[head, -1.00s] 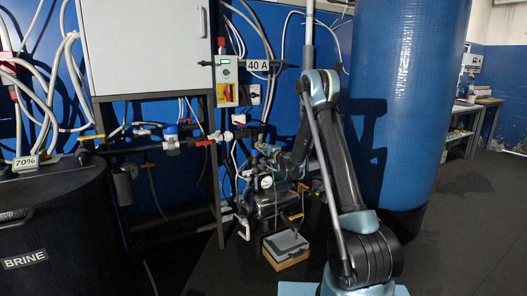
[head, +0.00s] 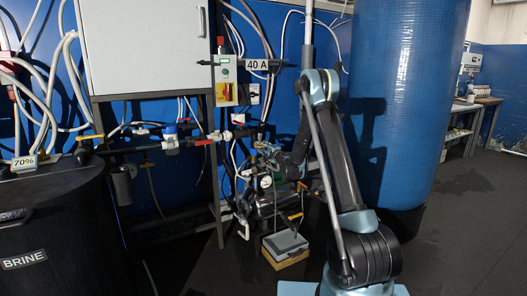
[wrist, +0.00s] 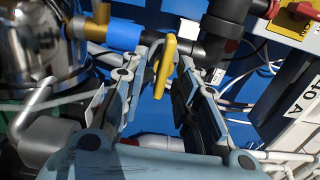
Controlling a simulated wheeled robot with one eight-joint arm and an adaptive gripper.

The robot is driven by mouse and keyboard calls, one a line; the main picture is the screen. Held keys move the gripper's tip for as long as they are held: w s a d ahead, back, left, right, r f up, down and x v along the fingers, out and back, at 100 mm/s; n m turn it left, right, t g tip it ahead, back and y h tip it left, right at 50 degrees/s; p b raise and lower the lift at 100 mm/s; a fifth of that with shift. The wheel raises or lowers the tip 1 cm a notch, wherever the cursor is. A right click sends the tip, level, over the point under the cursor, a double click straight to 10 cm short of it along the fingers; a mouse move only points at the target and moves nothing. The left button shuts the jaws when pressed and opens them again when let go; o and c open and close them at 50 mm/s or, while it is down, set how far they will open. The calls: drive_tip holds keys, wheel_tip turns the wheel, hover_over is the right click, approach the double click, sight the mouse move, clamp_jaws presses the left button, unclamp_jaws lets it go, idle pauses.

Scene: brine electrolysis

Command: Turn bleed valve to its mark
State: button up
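A yellow lever handle (wrist: 165,66), which I take to be the bleed valve's, shows in the middle of the wrist view, near blue and dark pipework. My gripper (wrist: 161,88) is open, with one finger on each side of the lever. A gap shows on both sides of the lever lower down; near the fingertips I cannot tell whether either finger touches it. In the head view my gripper (head: 268,151) is small among the pipes below the grey cabinet, and the lever cannot be made out there. No valve mark can be made out.
A blue pipe piece (wrist: 122,36) and a shiny metal vessel (wrist: 30,45) lie left of the lever. A "40 A" panel (wrist: 294,105) is close on the right. In the head view, a large blue tank (head: 405,100) stands right of my arm and a black brine tank (head: 60,235) at left.

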drive_tip(key=v, duration=1.2)
drive_tip(key=shift+w, duration=0.1)
drive_tip(key=s+d+r+n+g+h, duration=0.1)
drive_tip(key=s+d+r+n+g, duration=0.25)
drive_tip(key=s, duration=0.75)
drive_tip(key=s+d+r+n+g, duration=0.1)
drive_tip(key=s+r+n+g, duration=0.2)
drive_tip(key=s+r+n, duration=0.5)
drive_tip(key=s+d+f+g+h, duration=0.2)
drive_tip(key=s+d, duration=0.4)
drive_tip(key=s, duration=0.7)
drive_tip(key=s+d+f+g+h, duration=0.2)
drive_tip(key=s+d+f+h, duration=0.2)
drive_tip(key=s, duration=0.9)
drive_tip(key=s+d+f+g+h, duration=0.2)
drive_tip(key=s+d+f, duration=0.6)
drive_tip(key=s, duration=0.4)
drive_tip(key=shift+s+d+h, duration=0.4)
drive_tip(key=shift+d+h, duration=0.1)
drive_tip(key=shift+d, duration=0.35)
